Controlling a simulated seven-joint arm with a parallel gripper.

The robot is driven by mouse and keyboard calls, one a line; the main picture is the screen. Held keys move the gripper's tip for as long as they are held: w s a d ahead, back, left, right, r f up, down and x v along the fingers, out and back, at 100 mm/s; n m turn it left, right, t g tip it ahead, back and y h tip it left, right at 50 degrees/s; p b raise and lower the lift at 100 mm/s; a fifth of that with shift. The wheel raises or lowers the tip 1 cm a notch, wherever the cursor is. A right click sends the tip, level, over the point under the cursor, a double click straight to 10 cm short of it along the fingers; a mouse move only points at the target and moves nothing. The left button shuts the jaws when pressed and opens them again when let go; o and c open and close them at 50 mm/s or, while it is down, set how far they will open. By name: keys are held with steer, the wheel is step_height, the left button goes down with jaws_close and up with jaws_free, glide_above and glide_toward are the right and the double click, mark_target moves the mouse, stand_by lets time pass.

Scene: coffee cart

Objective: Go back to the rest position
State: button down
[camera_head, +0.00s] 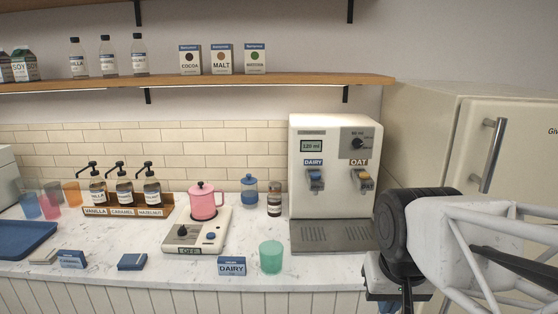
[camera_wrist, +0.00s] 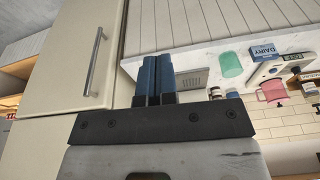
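My gripper (camera_wrist: 157,60) shows in the wrist view with its two blue fingers side by side and together, nothing held between them. In the head view my arm reaches in from the right, and its end is in front of the right side of the drink dispenser (camera_head: 331,150) and the cream fridge (camera_head: 430,130). The fingertips cannot be made out there. The gripper is apart from the cups and other items on the counter (camera_head: 120,275).
A green cup (camera_head: 270,257) and a DAIRY card (camera_head: 232,266) stand at the counter's front. Syrup bottles (camera_head: 125,190) stand behind. The fridge handle (camera_head: 493,155) sticks out near my arm.

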steer(key=shift+n, duration=0.3)
steer(key=s+f, duration=0.1)
steer(key=s, duration=0.1)
steer(key=s+f, duration=0.1)
steer(key=shift+s+d+f, duration=0.3)
steer(key=shift+s+d, duration=0.1)
stand_by(1.4)
